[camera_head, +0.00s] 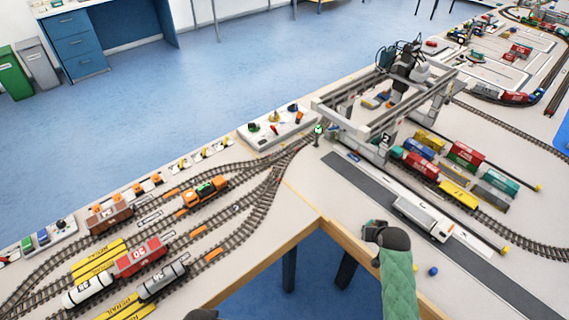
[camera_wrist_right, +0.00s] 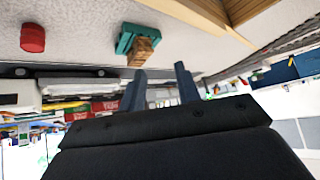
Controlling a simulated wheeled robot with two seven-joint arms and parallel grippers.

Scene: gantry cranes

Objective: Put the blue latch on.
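I cannot pick out the blue latch with certainty. A small blue piece (camera_head: 353,157) lies by the near foot of the grey gantry crane (camera_head: 345,124), and it is too small to identify. My right gripper (camera_head: 372,231) is above the wooden table edge, well short of the crane. In the right wrist view its two fingers (camera_wrist_right: 161,88) are apart with nothing between them. A teal block with a brown piece (camera_wrist_right: 137,43) and a red cylinder (camera_wrist_right: 33,38) lie beyond the fingers. Only a dark sliver, seemingly of my left arm, shows at the bottom edge.
A blue ball (camera_head: 433,271) lies right of my right arm. A white truck (camera_head: 421,217) stands on the grey road strip. Colourful wagons (camera_head: 465,155) stand right of the crane. Model tracks with trains fill the left side. A control panel (camera_head: 276,128) is left of the crane.

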